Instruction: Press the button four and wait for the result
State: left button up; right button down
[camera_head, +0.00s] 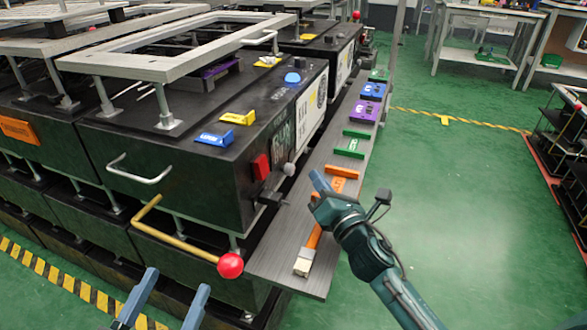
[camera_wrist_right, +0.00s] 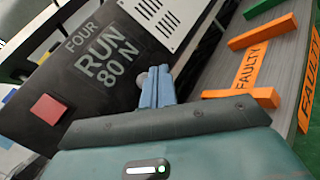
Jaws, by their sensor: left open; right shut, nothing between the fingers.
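A black machine carries a panel marked FOUR RUN 80 N (camera_wrist_right: 105,58); the panel also shows on its side in the head view (camera_head: 283,132). A red square button (camera_head: 261,167) sits on that side, also in the right wrist view (camera_wrist_right: 48,108). A grey round knob (camera_head: 289,169) stands out near it. My right gripper (camera_head: 316,177) is shut and empty, right of the knob. In the right wrist view its fingertips (camera_wrist_right: 157,75) overlap the knob; contact cannot be told. My left gripper (camera_head: 178,286) is open and empty at the bottom.
A brass lever with a red ball (camera_head: 230,265) juts out between my grippers. A grey shelf (camera_head: 285,255) beside the machine holds orange FAULTY blocks (camera_wrist_right: 248,72), a brush and green blocks. A blue dome (camera_head: 292,78) sits on the machine.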

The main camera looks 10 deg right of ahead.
jog(key=shift+s+d, duration=0.45)
jog(key=shift+d, duration=0.2)
jog(key=shift+s+d, duration=0.45)
jog(key=shift+d, duration=0.15)
pick_arm(q)
jog(key=shift+r, duration=0.25)
jog(key=shift+r+p, duration=0.1)
jog(key=shift+p, duration=0.25)
pick_arm(e)
jog(key=shift+r, duration=0.1)
